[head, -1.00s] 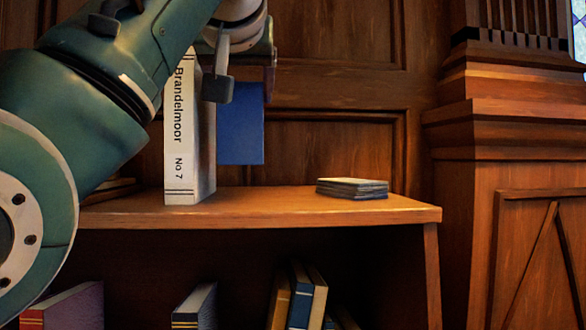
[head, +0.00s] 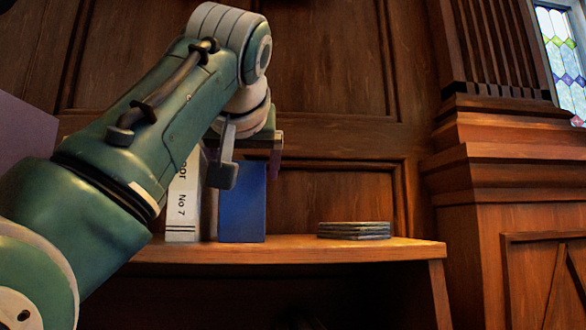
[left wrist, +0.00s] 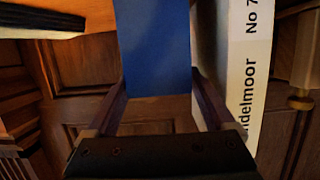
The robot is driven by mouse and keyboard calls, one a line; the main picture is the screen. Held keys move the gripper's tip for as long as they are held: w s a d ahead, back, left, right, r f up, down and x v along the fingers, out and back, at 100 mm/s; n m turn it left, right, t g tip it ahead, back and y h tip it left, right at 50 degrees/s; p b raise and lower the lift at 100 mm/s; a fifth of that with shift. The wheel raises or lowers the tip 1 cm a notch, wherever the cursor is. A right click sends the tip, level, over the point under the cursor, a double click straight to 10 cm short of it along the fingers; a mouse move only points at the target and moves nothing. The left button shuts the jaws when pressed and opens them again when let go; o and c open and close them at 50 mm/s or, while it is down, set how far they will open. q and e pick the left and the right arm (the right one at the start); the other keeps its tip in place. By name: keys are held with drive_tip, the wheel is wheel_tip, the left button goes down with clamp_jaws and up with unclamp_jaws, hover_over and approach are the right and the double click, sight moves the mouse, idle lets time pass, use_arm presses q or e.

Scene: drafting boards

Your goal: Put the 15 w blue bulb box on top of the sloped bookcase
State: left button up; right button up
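The blue bulb box (head: 243,203) hangs upright in my left gripper (head: 252,157), its lower edge at or very near the top of the sloped bookcase (head: 300,252). I cannot tell if it touches the wood. In the left wrist view the box (left wrist: 153,45) sits between the two fingers of the left gripper (left wrist: 160,85), which look closed on its sides. Any print on the box, such as its wattage, is not visible. My right gripper is not in view.
A white book marked No 7 (head: 183,210) stands upright just left of the box; it also shows in the left wrist view (left wrist: 248,75). A flat dark stack (head: 353,230) lies to the right, with bare shelf between. Wood panelling (head: 330,95) rises behind.

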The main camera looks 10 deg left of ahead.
use_arm(q)
drive_tip(key=shift+o, duration=0.7)
drive_tip(key=shift+r, duration=0.1)
drive_tip(key=shift+r, duration=0.15)
drive_tip(key=p+v, duration=0.1)
drive_tip(key=v, duration=1.1)
